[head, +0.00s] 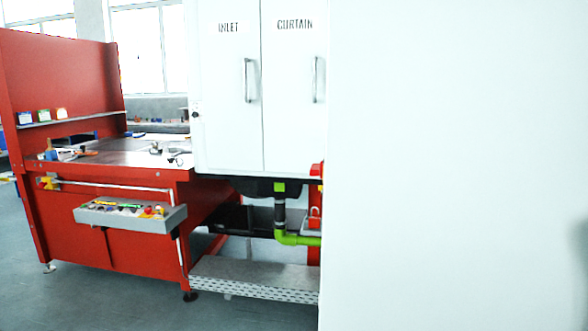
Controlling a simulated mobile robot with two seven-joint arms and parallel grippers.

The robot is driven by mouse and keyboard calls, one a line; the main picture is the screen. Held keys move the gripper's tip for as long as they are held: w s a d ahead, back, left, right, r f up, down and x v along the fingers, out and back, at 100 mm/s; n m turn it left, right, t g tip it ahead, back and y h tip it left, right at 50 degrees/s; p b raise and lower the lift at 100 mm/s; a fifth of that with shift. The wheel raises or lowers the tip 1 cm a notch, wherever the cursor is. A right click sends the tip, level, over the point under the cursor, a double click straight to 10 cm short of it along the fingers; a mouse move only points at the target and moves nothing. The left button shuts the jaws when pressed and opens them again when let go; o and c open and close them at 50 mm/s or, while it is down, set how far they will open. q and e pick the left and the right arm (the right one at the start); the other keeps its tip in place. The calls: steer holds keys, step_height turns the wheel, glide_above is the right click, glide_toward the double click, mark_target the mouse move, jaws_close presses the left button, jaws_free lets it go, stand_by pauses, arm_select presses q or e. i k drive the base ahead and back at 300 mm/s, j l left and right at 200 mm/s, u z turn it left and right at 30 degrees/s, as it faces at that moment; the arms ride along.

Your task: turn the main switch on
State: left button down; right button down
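I cannot make out a main switch in the head view. A white cabinet (228,95) stands near the middle, with one door marked INLET and one marked CURTAIN. Both doors look shut and each has a vertical handle, the INLET handle (248,80) and the CURTAIN handle (315,80). A small dark knob or lock (195,115) sits on the cabinet's left edge. Neither of my grippers is in view.
A large plain white surface (450,160) fills the right side, close by. A green pipe (297,239) and a metal step (255,275) are below the cabinet. Floor is clear front left.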

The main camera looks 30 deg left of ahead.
mark_target(316, 170)
steer(key=j+u, duration=0.15)
steer(key=j, duration=1.6)
steer(key=k, duration=0.1)
